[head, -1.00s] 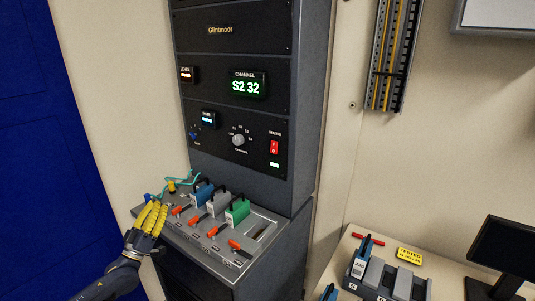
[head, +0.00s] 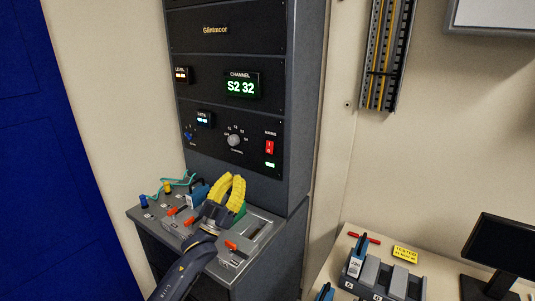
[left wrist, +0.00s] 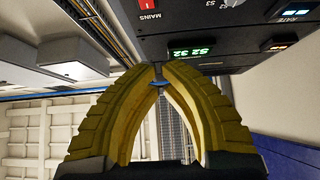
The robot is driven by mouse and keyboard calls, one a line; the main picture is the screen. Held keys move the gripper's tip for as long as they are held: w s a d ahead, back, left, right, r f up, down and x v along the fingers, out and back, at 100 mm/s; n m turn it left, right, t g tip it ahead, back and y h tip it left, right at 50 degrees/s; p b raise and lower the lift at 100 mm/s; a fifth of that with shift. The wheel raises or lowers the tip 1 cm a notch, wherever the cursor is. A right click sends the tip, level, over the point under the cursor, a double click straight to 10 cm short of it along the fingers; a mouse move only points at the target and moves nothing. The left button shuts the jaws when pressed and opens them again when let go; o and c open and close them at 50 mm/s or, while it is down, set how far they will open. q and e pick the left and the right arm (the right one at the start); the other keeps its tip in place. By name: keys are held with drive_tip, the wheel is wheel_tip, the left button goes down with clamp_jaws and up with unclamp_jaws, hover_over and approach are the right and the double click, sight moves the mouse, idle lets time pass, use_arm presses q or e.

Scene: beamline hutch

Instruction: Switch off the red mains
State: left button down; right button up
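In the left wrist view, the red switch (left wrist: 149,3) shows upside down at the top edge, cut off. My left gripper (head: 233,177) has yellow fingers pointing up, below and left of the switch and apart from it. Its fingertips (left wrist: 159,66) come together in the left wrist view, with no object held. My right gripper is in neither view.
Below the panel, a sloping desk (head: 255,262) carries red levers and coloured plugs, partly hidden by my left arm. A grey knob (head: 235,140) and a green-lit channel display (head: 241,86) are left of the switch. A side bench (head: 345,245) with a monitor (head: 499,255) stands right.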

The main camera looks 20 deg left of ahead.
use_arm(q)
drive_tip(key=shift+w+d+f, duration=0.3)
drive_tip(key=shift+d+f, duration=0.1)
drive_tip(key=shift+d, duration=0.15)
drive_tip(key=shift+w+d+f, duration=0.3)
drive_tip(key=shift+d+f, duration=0.1)
drive_tip(key=shift+d, duration=0.1)
approach(270, 142)
wheel_tip(270, 142, up, 4)
drive_tip(key=shift+w+d+f, duration=0.1)
drive_tip(key=shift+w+d, duration=0.05)
drive_tip(key=shift+w, duration=0.85)
drive_tip(key=shift+w+d, duration=0.2)
drive_tip(key=shift+w, duration=0.85)
